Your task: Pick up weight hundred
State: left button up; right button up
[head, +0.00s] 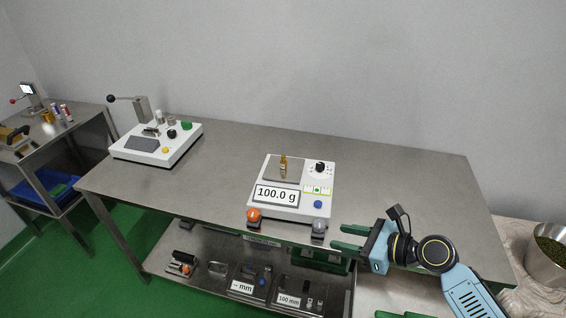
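A small brass weight (283,166) stands upright on the pan of a white scale (277,211). The scale's display reads 100.0 g. My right gripper (343,238) is in front and to the right of the scale, near the table's front edge. Its two green fingers are apart with nothing visible between them. It is clear of the weight.
The scale has a black knob (320,167), an orange button (254,214) and a grey button (319,225). A white device (157,143) stands at the table's left. The steel table (410,180) is bare to the right. A metal bowl (548,262) is at far right.

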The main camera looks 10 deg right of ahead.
aim_at(283, 163)
jog(key=i, duration=1)
